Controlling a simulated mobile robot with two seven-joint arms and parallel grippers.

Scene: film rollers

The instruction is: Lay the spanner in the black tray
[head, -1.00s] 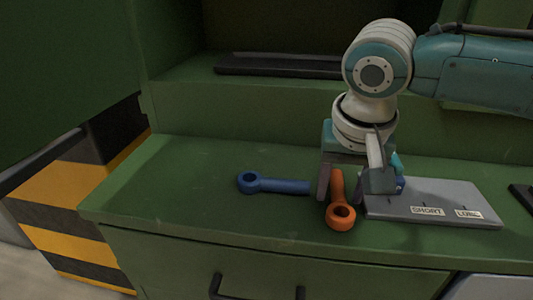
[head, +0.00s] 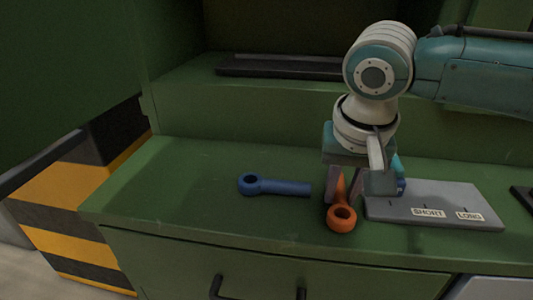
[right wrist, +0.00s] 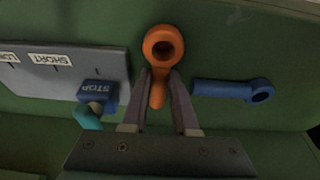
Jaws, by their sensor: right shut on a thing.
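An orange ring-ended spanner (head: 342,216) lies on the green bench top, its ring toward the front edge. It also shows in the right wrist view (right wrist: 162,45), ring pointing away from the gripper. My right gripper (head: 347,190) points down and is shut on the handle of the orange spanner; its two fingers (right wrist: 160,78) press on either side. The spanner seems still at bench height. A long black tray-like thing (head: 280,66) sits on the raised ledge behind; its inside is not visible. My left gripper is not in view.
A similar blue ring-ended tool (head: 275,187) lies left of the gripper. A grey board (head: 440,200) labelled SHORT and LONG lies right, with a blue STOP block (right wrist: 97,94) at its end. A dark object (head: 522,197) shows at the right edge. The bench's left part is clear.

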